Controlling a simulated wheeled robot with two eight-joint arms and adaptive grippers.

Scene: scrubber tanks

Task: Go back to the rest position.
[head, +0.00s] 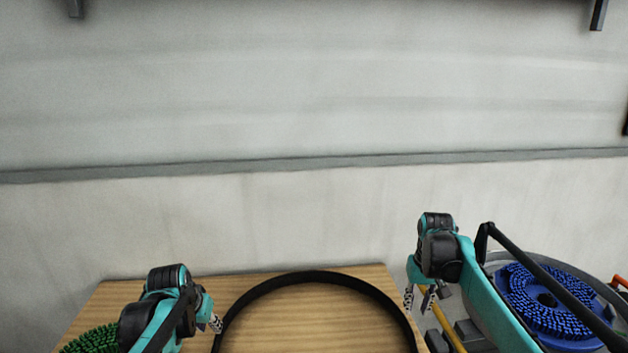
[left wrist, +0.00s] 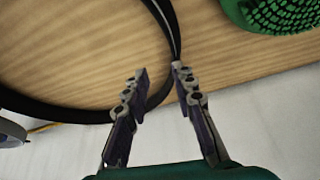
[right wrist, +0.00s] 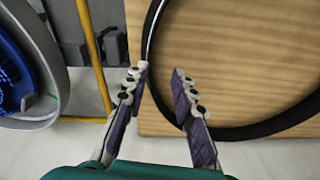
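My left gripper (head: 215,322) is over the left part of the wooden table, just left of a black ring. In the left wrist view its fingers (left wrist: 158,82) are apart with nothing held between them. My right gripper (head: 420,300) is at the table's right edge, right of the ring. In the right wrist view its fingers (right wrist: 160,78) are apart and empty. The black ring (head: 318,277) lies on the table between the two grippers, and its near part is cut off by the head view's lower edge.
To the right are a blue round brush (head: 545,295) in a grey housing, a black bar and a yellow bar (head: 446,326).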

